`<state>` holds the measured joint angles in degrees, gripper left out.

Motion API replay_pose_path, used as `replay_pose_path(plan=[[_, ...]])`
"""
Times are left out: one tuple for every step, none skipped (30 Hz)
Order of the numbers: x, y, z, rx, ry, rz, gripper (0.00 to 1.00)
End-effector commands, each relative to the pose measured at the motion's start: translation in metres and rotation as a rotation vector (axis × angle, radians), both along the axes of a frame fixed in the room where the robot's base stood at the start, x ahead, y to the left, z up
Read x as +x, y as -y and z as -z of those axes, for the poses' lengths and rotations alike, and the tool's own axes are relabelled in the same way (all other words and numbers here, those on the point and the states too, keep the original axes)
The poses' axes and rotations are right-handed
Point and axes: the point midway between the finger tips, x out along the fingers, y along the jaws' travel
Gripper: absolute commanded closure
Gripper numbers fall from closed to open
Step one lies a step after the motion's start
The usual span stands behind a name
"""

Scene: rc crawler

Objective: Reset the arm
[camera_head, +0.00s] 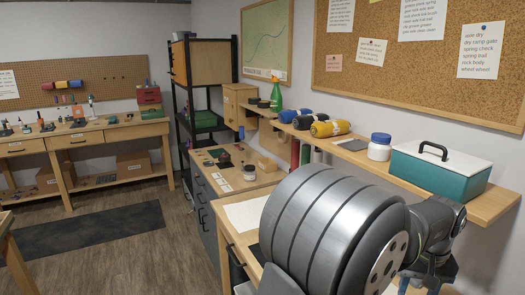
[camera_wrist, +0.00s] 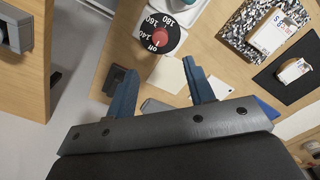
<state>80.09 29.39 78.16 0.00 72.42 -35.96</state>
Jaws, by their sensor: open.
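My gripper (camera_wrist: 158,67) shows in the wrist view with its two blue fingers spread wide apart. Nothing is held between them. The fingers are over a wooden bench top (camera_wrist: 218,68), near its left edge. In the head view my grey arm fills the lower right, in front of the wall shelf, and the gripper's fingertips cannot be made out clearly there.
A teal toolbox (camera_head: 430,180) and a white jar (camera_head: 379,151) stand on the wall shelf (camera_head: 487,207).

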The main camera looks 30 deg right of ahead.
Motion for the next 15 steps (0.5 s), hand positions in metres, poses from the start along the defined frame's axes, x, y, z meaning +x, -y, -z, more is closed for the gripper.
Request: replay_pose_path(plan=[[0.000,-0.001,0.011,0.004,-0.001,0.000,0.51],[0.000,-0.001,0.017,0.005,-0.001,0.000,0.51],[0.000,-0.001,0.026,0.004,-0.001,0.000,0.51],[0.000,-0.001,0.032,0.005,-0.001,0.000,0.51],[0.000,-0.001,0.038,0.004,0.000,0.000,0.51],[0.000,-0.001,0.046,0.005,-0.001,0.000,0.51],[0.000,-0.001,0.052,0.004,-0.001,0.000,0.51],[0.000,-0.001,0.058,0.005,-0.001,0.000,0.51],[0.000,-0.001,0.066,0.005,-0.001,0.000,0.51],[0.000,-0.001,0.072,0.005,-0.001,0.000,0.51],[0.000,-0.001,0.078,0.005,-0.001,0.000,0.51],[0.000,-0.001,0.086,0.005,-0.001,0.000,0.51],[0.000,-0.001,0.092,0.005,-0.001,0.000,0.51],[0.000,-0.001,0.098,0.005,-0.001,0.000,0.51],[0.000,-0.001,0.106,0.006,-0.002,0.000,0.51]])
